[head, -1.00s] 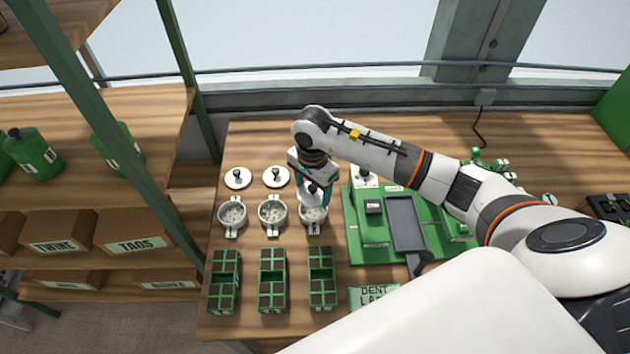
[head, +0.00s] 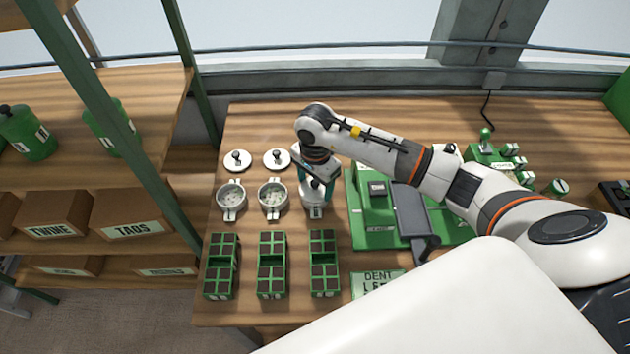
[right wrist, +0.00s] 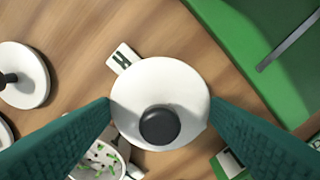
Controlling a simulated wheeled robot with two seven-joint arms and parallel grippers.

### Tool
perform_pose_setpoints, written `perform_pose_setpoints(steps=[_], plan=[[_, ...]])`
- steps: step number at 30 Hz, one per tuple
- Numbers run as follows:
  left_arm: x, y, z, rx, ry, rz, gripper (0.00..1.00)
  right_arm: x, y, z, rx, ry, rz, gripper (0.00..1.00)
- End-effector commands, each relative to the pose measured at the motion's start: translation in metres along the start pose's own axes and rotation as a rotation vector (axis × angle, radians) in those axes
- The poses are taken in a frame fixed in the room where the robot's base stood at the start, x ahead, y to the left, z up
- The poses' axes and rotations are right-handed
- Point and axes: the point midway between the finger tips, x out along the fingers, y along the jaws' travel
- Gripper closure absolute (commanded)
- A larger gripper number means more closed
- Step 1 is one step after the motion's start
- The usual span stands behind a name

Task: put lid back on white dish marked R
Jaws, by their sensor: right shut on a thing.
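My right gripper (head: 316,187) is shut on a round white lid with a dark knob. In the right wrist view the lid (right wrist: 180,90) lies between the two teal fingers, one at each side. The lid covers the rightmost white dish (head: 316,211); I cannot tell whether it rests fully on the rim. A handle tab of that dish (right wrist: 123,59) sticks out past the lid and bears a dark letter, seen turned, that looks like R. The inside of this dish is hidden. My left gripper is not in view.
Two open white dishes (head: 232,197) (head: 273,196) stand to the left, with two loose lids (head: 238,160) (head: 277,159) behind them. Green seed trays (head: 221,265) stand in front. A green machine (head: 375,237) is close on the right. The wooden table behind the lids is clear.

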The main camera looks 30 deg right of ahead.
Motion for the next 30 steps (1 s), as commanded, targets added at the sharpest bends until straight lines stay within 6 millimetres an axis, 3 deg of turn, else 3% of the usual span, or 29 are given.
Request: perform_pose_setpoints(steps=[30], plan=[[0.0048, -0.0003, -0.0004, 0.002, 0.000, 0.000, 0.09, -0.0005, 0.0000, -0.0001, 0.000, 0.000, 0.000, 0.52]])
